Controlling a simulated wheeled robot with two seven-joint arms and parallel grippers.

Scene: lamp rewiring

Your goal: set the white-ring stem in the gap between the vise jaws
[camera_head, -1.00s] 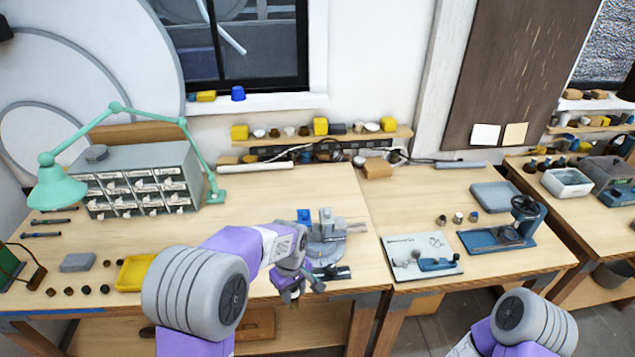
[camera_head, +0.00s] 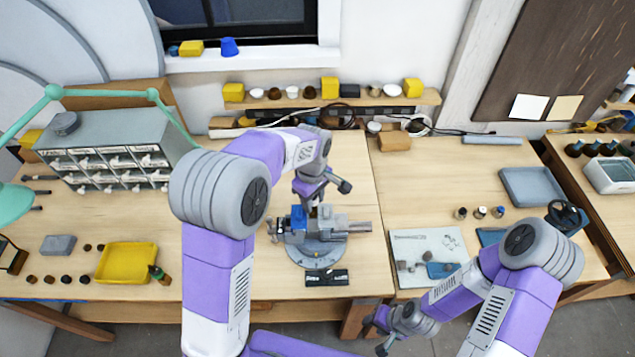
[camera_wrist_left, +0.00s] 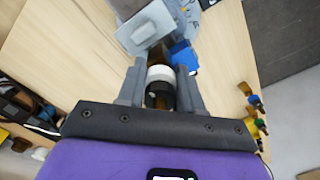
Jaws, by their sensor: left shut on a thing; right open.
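The vise (camera_head: 318,250) stands on the bench, with a blue part on its left side. It also shows at the top of the left wrist view (camera_wrist_left: 147,27), with the blue part (camera_wrist_left: 182,57) beside my fingers. My left gripper (camera_head: 312,203) is just above the vise. In the left wrist view its fingers (camera_wrist_left: 160,85) are shut on the white-ring stem (camera_wrist_left: 160,73), which has a white band and a dark part. The gap between the jaws is not clear, and I cannot tell whether the stem touches the vise. My right gripper (camera_head: 377,335) is open and empty near the bench's front.
A dark tray (camera_head: 326,277) lies in front of the vise. A yellow tray (camera_head: 127,263) and a drawer cabinet (camera_head: 110,150) are on the left. A parts sheet (camera_head: 428,250) lies at right. Bench space behind and left of the vise is clear.

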